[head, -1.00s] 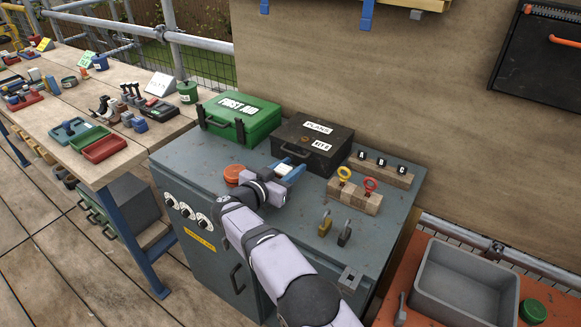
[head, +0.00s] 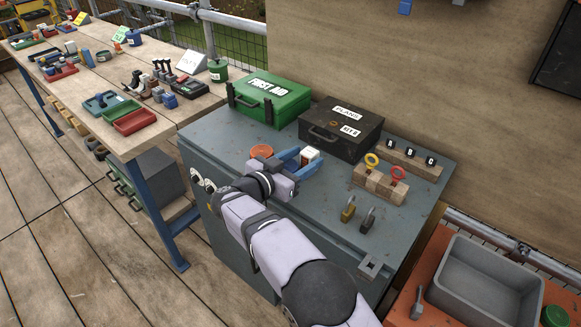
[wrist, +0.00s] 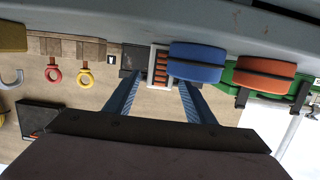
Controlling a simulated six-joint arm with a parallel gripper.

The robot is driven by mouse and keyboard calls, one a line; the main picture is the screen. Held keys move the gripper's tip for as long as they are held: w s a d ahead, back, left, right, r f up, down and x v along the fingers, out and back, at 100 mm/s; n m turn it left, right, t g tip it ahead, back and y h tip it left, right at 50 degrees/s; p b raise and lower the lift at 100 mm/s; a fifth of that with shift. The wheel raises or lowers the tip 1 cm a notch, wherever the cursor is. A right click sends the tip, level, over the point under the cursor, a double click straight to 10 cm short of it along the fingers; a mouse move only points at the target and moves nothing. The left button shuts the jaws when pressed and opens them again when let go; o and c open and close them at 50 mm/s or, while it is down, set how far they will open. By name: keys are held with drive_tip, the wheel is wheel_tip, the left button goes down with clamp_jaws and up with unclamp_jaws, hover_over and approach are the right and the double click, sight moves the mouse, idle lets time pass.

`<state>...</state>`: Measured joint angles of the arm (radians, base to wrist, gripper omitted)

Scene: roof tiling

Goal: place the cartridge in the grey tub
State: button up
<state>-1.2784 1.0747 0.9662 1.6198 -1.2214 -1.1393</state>
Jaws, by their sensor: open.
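A small white box with orange bars (wrist: 160,68), which I take to be the cartridge, stands on the grey cabinet top (head: 330,195). In the head view this white box (head: 310,153) is just beyond my gripper (head: 300,161). In the wrist view my gripper (wrist: 159,80) is open, with one blue finger toward each side of the box. I cannot tell whether either finger touches it. The grey tub (head: 450,264) stands at the lower right on an orange surface and looks empty.
A blue disc (wrist: 196,63) sits close beside the box, with an orange disc (wrist: 265,73) further along. The green first aid case (head: 270,101) and black plans case (head: 340,128) stand behind. Padlocks (head: 348,209) and a wooden ring block (head: 380,182) stand to the right.

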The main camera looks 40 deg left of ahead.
drive_tip(key=s, duration=0.2)
drive_tip(key=s+r, duration=0.1)
drive_tip(key=s, duration=0.2)
drive_tip(key=shift+o, duration=0.8)
